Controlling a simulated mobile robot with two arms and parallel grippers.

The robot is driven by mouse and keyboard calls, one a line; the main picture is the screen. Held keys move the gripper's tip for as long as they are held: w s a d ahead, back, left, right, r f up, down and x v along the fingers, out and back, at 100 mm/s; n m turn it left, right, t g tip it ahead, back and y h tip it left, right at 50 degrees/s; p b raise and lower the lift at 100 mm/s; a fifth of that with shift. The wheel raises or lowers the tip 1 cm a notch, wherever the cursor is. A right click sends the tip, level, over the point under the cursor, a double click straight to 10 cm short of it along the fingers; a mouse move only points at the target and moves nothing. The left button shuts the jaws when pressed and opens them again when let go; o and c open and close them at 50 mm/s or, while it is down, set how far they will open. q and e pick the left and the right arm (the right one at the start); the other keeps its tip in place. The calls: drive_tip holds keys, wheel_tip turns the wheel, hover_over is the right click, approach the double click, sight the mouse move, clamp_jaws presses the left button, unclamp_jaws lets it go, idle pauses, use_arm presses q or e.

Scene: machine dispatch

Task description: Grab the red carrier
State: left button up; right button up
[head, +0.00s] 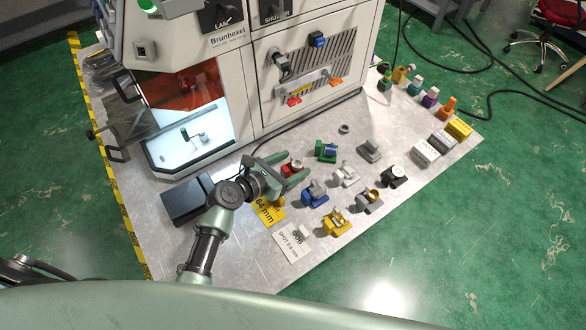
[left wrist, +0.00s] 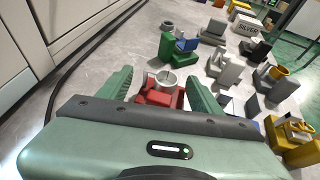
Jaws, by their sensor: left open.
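The red carrier (head: 292,169) stands on the metal table in front of the machine, with a grey ring-shaped part on top. In the left wrist view the red carrier (left wrist: 161,91) sits between the two green fingers of my left gripper (left wrist: 160,88). The gripper is open, with a finger on either side of the carrier, and its body hides the carrier's near side. In the head view my left gripper (head: 283,172) reaches in from the left at the carrier. I cannot tell whether the fingers touch it. My right gripper is not in view.
Close by stand a green carrier (head: 326,151), a white carrier (head: 346,175), a blue carrier (head: 314,193) and a yellow carrier (head: 337,222). A black box (head: 187,199) lies left of my gripper. The machine (head: 240,70) stands behind. A yellow label plate (head: 268,211) lies below the gripper.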

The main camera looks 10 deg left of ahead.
use_arm(q)
drive_tip(key=c, duration=1.3)
clamp_jaws()
drive_tip(key=shift+r, duration=0.15)
